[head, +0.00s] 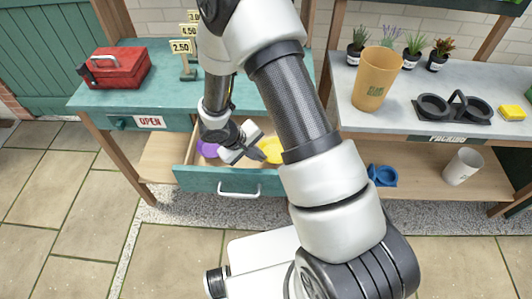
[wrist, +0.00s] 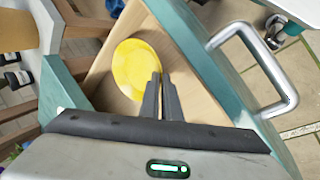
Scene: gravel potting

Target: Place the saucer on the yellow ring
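A round yellow saucer-like dish (head: 273,150) is in the open drawer; in the wrist view its yellow face (wrist: 132,68) shows whole except where a finger covers its edge. My gripper (head: 257,154) is low over the drawer. In the wrist view its two dark fingers (wrist: 161,78) are close together, with the dish's right rim between their tips. The gripper looks shut on that rim. I cannot make out a separate yellow ring in either view.
The teal-fronted drawer (head: 230,182) stands open with its handle outward, and a purple item (head: 207,149) lies in it. Above are a red toolbox (head: 117,68) and price signs (head: 186,46). On the right bench (head: 395,95) stand an orange pot (head: 376,78) and a black double holder (head: 455,108).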

